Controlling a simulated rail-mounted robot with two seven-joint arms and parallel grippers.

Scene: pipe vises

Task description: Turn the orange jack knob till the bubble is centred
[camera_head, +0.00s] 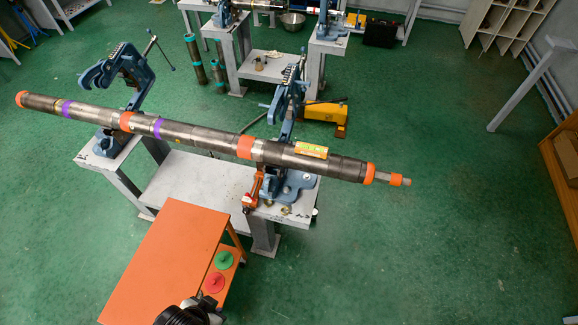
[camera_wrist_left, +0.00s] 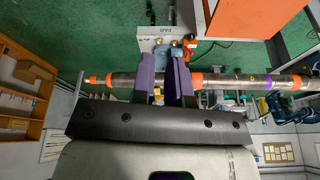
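The orange jack with its knob (camera_head: 248,200) stands at the left side of the near right vise (camera_head: 288,125), under the long steel pipe (camera_head: 195,136). An orange part of it also shows in the left wrist view (camera_wrist_left: 189,37). A yellow-green level (camera_head: 311,150) sits on the pipe; its bubble is too small to read. My left gripper (camera_head: 207,302) is at the bottom edge of the head view, well short of the jack. In the left wrist view its purple fingers (camera_wrist_left: 165,62) are apart, with nothing visibly held between them. My right gripper is not seen.
An orange table (camera_head: 160,262) stands between my left gripper and the vise bench (camera_head: 215,180). A red button (camera_head: 214,282) and a green one (camera_head: 223,260) are at its right side. The pipe's orange-ringed end (camera_head: 395,179) juts out right. Green floor at right is clear.

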